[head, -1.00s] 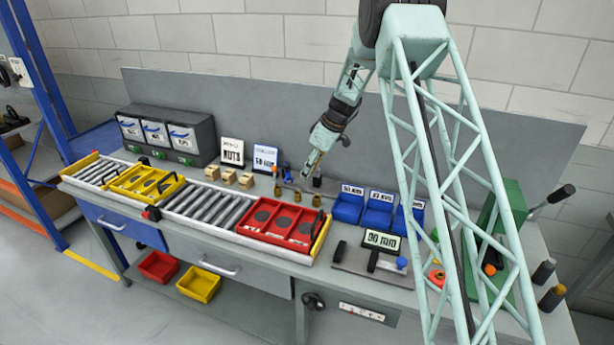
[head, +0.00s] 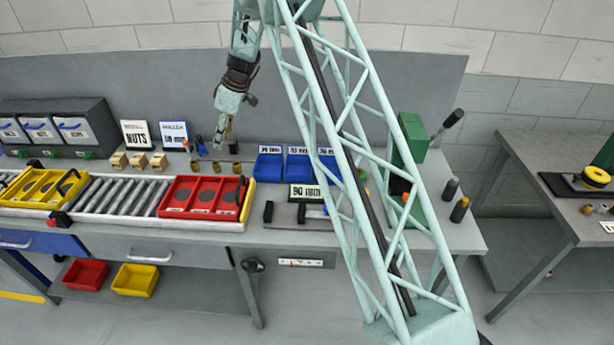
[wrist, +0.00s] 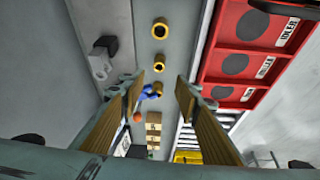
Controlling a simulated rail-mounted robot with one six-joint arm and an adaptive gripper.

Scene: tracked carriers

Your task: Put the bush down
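Several brass bushes stand in a row on the grey bench in the head view, a left one (head: 193,165), a middle one (head: 216,167) and a right one (head: 237,167). In the wrist view they show as brass rings, a far one (wrist: 160,27), a middle one (wrist: 158,61) and a near one (wrist: 157,88). My gripper (head: 222,146) hangs above this row, apart from the bench. In the wrist view its two brown-padded fingers (wrist: 164,92) are spread wide, with nothing held between them. The near ring appears in the gap, below the fingertips.
A red tray (head: 203,196) and a yellow tray (head: 43,187) sit on the roller conveyor in front. Wooden blocks (head: 139,160) stand left of the bushes, blue bins (head: 298,166) to the right. A sign stand (head: 304,192) is at front right.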

